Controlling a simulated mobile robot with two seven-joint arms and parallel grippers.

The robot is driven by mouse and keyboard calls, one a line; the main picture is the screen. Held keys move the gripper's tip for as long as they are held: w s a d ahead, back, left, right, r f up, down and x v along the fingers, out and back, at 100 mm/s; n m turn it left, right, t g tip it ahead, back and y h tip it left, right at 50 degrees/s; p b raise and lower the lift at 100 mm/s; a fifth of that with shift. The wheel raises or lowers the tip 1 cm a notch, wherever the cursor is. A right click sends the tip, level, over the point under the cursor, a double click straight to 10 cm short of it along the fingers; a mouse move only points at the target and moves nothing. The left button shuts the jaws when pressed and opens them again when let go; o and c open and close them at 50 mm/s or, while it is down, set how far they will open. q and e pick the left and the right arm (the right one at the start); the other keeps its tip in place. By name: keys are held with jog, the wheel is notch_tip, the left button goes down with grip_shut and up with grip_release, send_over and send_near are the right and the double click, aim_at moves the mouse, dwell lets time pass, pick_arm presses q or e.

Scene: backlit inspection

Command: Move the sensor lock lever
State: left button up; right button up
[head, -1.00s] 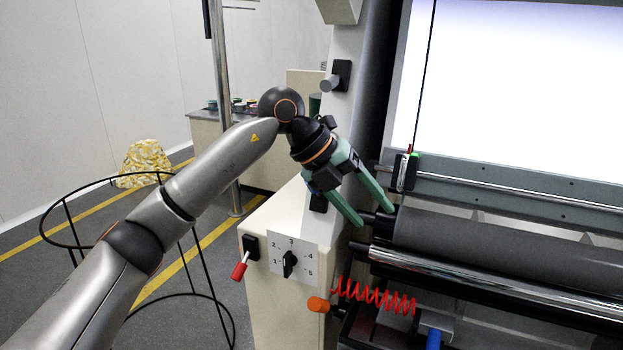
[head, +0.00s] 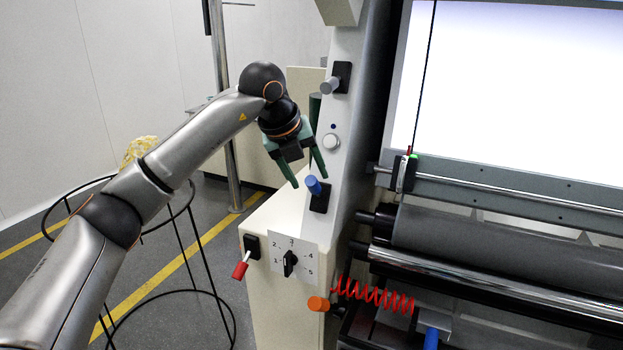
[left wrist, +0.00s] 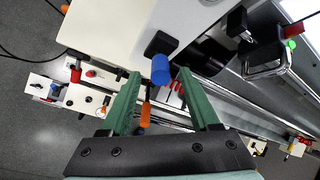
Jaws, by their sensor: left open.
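My left gripper (head: 309,180) is open and empty, its green fingers pointing down at a blue-handled lever (head: 313,185) on a black plate on the machine's side post. In the left wrist view the blue handle (left wrist: 161,68) shows between the open fingertips (left wrist: 160,75). I cannot tell whether the fingers reach around it. No label shows which lever is the sensor lock lever. Other levers are grey (head: 330,84) above, red (head: 240,269) at lower left and orange (head: 318,304) below. A small sensor carriage (head: 405,172) sits on the rail. My right gripper is not in view.
A dial (head: 290,262) numbered 1 to 5 is on the cream cabinet. A red coiled cord (head: 372,294), dark roller (head: 480,245) and bright backlit panel (head: 520,90) lie right. A black wire stand (head: 180,294) is under my left arm.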

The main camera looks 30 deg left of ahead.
aim_at(310, 179)
pick_arm(q)
jog(key=shift+x, duration=1.55)
grip_shut()
